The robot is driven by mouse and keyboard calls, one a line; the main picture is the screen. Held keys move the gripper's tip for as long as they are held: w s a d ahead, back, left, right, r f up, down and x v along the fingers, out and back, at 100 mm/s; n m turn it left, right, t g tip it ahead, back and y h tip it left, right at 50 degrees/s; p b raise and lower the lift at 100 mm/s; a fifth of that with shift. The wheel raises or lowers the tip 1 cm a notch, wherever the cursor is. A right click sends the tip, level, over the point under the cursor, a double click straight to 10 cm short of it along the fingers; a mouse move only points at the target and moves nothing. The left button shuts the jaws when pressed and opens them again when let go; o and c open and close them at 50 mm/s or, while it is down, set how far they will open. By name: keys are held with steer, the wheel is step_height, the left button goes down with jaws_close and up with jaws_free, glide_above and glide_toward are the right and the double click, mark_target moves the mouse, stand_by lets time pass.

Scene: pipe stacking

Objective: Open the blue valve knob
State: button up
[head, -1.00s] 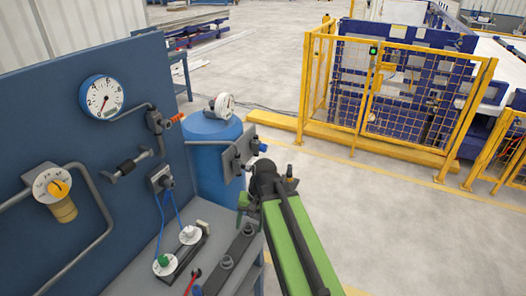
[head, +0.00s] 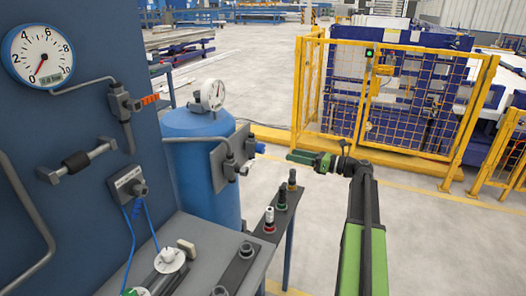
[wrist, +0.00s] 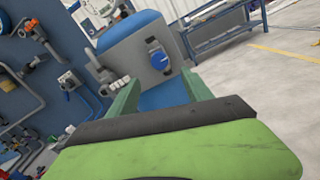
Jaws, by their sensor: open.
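The blue valve knob (head: 260,148) is on a grey plate (head: 228,158) fixed to the side of the blue tank (head: 203,165). In the wrist view the knob (wrist: 158,57) shows face-on on its plate, ahead of and between my fingers. My gripper (head: 301,157) is to the right of the knob in the head view, with its green fingers pointing left toward it. In the wrist view the two fingers (wrist: 161,90) are spread with nothing between them. A clear gap shows between the fingers and the knob.
A pressure gauge (head: 213,95) tops the tank. A blue panel with a large gauge (head: 38,56) and an orange-handled valve (head: 150,99) stands left. A yellow fence (head: 405,100) stands behind; open floor is right.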

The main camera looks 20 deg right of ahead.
mark_target(264, 149)
steer(key=x, duration=1.3)
steer(key=shift+s+a+f, duration=0.1)
jaws_close()
